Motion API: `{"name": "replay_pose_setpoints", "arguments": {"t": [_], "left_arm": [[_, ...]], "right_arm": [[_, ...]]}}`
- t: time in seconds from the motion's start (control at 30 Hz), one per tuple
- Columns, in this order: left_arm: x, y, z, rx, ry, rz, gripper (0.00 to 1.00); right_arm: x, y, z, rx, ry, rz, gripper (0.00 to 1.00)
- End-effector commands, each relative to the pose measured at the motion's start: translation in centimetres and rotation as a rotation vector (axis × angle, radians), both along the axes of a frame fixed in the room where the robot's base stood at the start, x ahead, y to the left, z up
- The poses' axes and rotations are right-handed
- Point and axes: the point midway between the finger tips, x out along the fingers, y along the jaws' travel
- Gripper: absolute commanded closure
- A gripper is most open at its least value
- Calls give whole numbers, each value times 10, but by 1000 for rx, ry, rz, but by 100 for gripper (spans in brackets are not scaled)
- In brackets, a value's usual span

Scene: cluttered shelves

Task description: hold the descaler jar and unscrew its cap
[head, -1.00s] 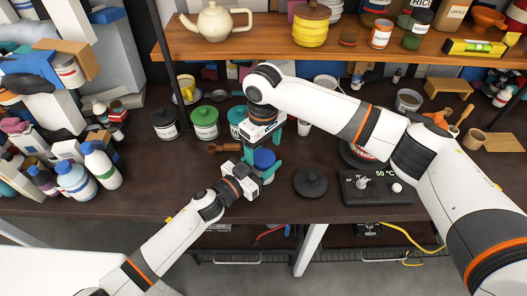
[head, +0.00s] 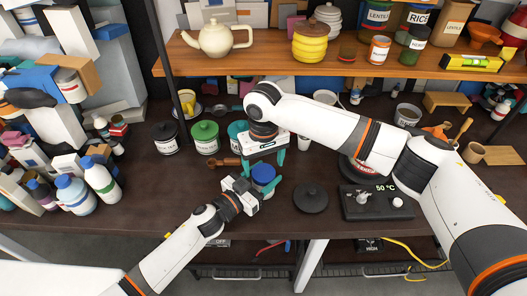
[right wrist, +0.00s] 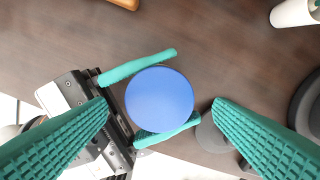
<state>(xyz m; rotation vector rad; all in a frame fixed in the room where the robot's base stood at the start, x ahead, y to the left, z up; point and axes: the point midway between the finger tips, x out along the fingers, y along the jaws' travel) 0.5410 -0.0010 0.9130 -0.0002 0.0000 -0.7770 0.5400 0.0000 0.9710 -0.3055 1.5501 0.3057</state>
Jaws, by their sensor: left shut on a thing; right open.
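The descaler jar, with a round blue cap (head: 263,173), stands upright near the front of the dark worktop. Its cap also shows from above in the right wrist view (right wrist: 160,98). My left gripper (head: 257,187) is shut on the jar's body, with one teal finger on each side below the cap. My right gripper (head: 262,160) is open above the jar, pointing down. In the right wrist view its teal fingers (right wrist: 158,104) stand on either side of the cap with gaps, not touching it. The jar's label is hidden.
A black round lid (head: 311,198) and a black hotplate unit (head: 375,205) lie to the right. Black (head: 165,138) and green (head: 205,137) canisters and a wooden scoop (head: 224,162) are to the left. A wooden shelf (head: 270,50) with a teapot spans behind.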

Motion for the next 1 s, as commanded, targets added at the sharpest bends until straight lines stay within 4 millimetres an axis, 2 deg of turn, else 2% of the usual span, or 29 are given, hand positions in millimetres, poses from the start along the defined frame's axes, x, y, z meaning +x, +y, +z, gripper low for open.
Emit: {"name": "replay_pose_setpoints", "arguments": {"t": [0.2, 0.57, 0.83, 0.87, 1.0], "left_arm": [[0, 0, 0, 1, 1, 0, 100], [0, 0, 0, 1, 1, 0, 100], [0, 0, 0, 1, 1, 0, 100], [0, 0, 0, 1, 1, 0, 100], [0, 0, 0, 1, 1, 0, 100]], "right_arm": [[0, 0, -24, 1, 0, 2, 24], [0, 0, -30, 0, 0, 2, 24], [0, 0, -29, 0, -1, 2, 68], [0, 0, -29, 0, -1, 2, 71], [0, 0, -29, 0, -1, 15, 71]]}}
